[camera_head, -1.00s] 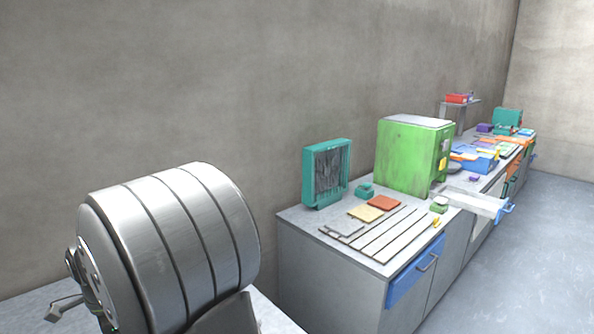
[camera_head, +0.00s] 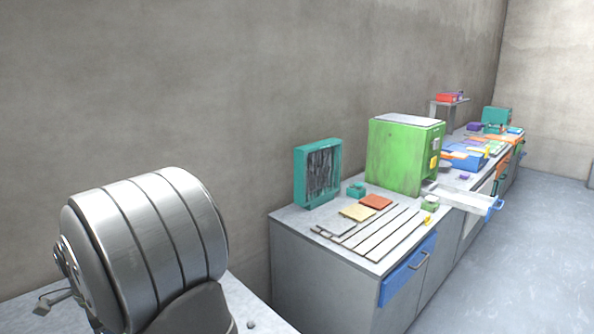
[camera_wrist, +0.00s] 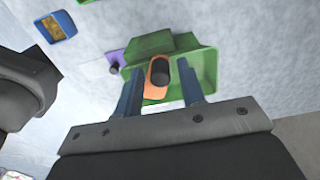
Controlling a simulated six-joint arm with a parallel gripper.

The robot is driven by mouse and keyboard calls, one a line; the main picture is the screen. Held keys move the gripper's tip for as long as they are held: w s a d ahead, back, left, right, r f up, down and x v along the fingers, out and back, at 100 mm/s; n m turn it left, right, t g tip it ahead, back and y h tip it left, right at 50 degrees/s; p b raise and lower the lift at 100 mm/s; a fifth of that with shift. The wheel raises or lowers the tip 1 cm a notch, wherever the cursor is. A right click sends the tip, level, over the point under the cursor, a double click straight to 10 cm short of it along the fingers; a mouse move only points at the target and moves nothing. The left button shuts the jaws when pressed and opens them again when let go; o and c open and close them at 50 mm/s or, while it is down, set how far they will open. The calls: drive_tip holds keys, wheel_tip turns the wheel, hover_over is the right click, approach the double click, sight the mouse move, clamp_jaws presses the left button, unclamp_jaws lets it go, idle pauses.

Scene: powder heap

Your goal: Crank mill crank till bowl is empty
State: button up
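In the wrist view, my gripper (camera_wrist: 160,66) has its two blue-grey fingers spread apart. A dark cylindrical knob (camera_wrist: 160,72) shows between them, with a visible gap on each side. The knob is on an orange arm (camera_wrist: 154,90), which looks like the mill crank. Behind it is a green block and tray-like body (camera_wrist: 206,68), which seems to be the mill. I cannot tell whether the fingers touch anything. No bowl or powder can be made out with certainty. My gripper does not show in the head view.
A large banded metal drum (camera_head: 150,245) fills the lower left of the head view. A long counter (camera_head: 300,250) carries a green cabinet (camera_head: 395,155), a teal frame (camera_head: 299,180) and flat pale strips (camera_head: 385,235). Its drawer (camera_head: 465,199) stands open. The floor (camera_head: 500,270) at right is clear.

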drive_tip(key=shift+r, duration=3.7)
drive_tip(key=shift+f, duration=0.1)
wheel_tip(320, 180, down, 7)
drive_tip(key=shift+f, duration=0.15)
drive_tip(key=shift+s, duration=0.15)
drive_tip(key=shift+s+d, duration=0.15)
